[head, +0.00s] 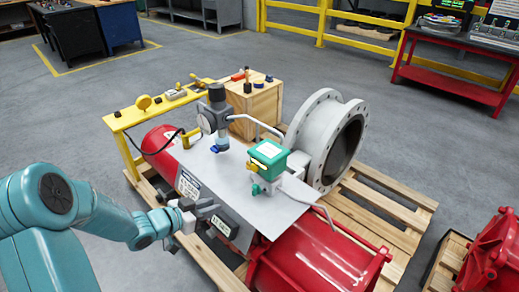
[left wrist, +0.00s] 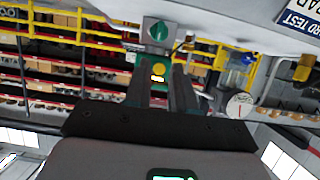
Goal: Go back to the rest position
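The valve actuator is a red cylinder (head: 318,262) with a grey plate (head: 215,172) on top, lying on a wooden pallet (head: 385,215). On the plate stand a green-topped box (head: 268,152) and a grey fitting with a round gauge (head: 208,123). My left gripper (head: 208,212) is low at the plate's near left side, by a dark labelled box; contact cannot be told. In the left wrist view its two fingers (left wrist: 160,75) stand apart with nothing clearly held between them. A green knob (left wrist: 159,32) shows beyond the fingertips. My right gripper is out of view.
A yellow stand (head: 160,106) with small parts and a wooden crate (head: 254,105) are behind the actuator. A large grey flanged pipe (head: 322,140) stands to the right. A red bench (head: 455,85) and yellow railings (head: 292,22) are farther back. Grey floor is open at left.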

